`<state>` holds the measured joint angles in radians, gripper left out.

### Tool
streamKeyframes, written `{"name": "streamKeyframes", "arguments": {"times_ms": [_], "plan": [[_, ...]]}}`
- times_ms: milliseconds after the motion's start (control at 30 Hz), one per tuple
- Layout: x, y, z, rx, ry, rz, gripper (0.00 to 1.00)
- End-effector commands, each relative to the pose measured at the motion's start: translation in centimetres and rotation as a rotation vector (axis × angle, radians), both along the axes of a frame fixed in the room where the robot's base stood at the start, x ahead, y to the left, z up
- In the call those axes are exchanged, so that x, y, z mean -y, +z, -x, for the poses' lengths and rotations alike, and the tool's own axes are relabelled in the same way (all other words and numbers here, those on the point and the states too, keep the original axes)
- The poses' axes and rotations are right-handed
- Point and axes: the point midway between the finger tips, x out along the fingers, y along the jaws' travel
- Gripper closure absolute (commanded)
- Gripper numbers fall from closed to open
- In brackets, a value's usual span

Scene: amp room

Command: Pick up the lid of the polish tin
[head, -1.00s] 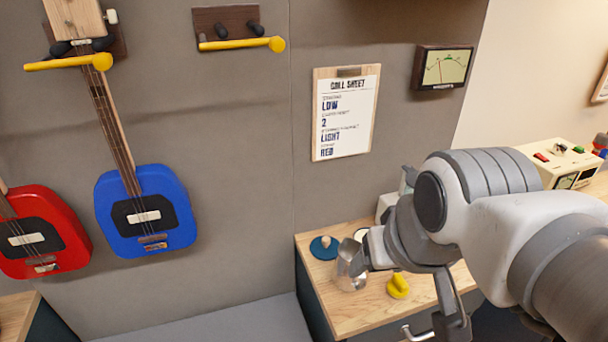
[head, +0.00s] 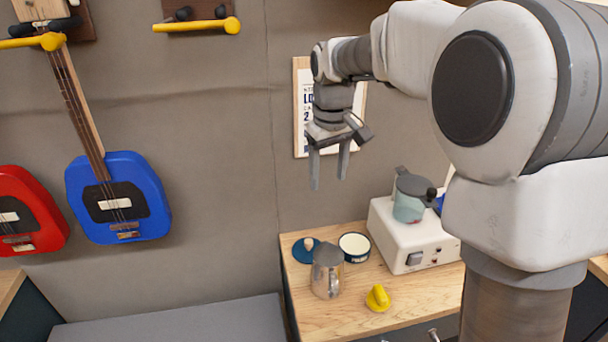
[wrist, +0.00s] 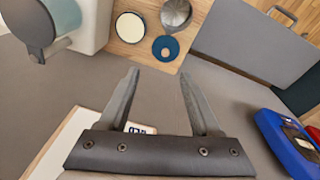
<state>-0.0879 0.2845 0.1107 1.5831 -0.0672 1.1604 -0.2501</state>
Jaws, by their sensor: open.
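The blue round lid (head: 303,250) with a pale wooden knob lies on the wooden counter near its left back edge. It also shows in the wrist view (wrist: 158,52) as a blue disc. The open polish tin (head: 354,245), with cream contents and a dark blue side, stands beside it to the right. In the wrist view the tin (wrist: 131,27) is left of the lid. My gripper (head: 328,185) is open and empty, in the air above the counter in front of the wall, fingers pointing down. The gripper (wrist: 160,75) also shows open in the wrist view, apart from the lid.
A metal pitcher (head: 326,275) stands close in front of the lid and tin. A yellow object (head: 378,298) lies nearer the front. A white machine (head: 400,240) with a teal pot (head: 411,195) stands at the right. Guitars (head: 118,200) hang at left.

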Motion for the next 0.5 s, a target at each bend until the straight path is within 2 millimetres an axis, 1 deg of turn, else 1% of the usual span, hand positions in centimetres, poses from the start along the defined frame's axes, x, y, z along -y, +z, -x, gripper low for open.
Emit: {"name": "streamKeyframes", "arguments": {"times_ms": [33, 100, 200, 300, 500], "plan": [[-0.7, -1.8, -1.4, -0.026, 0.024, 0.000, 0.35], [-1.5, -3.4, -2.9, -0.050, 0.052, 0.001, 0.35], [-2.4, -5.5, -4.6, -0.081, 0.085, 0.001, 0.35], [-3.0, -7.1, -5.7, -0.102, 0.108, 0.001, 0.35], [-3.5, -8.9, -6.5, -0.122, 0.128, 0.000, 0.35]]}}
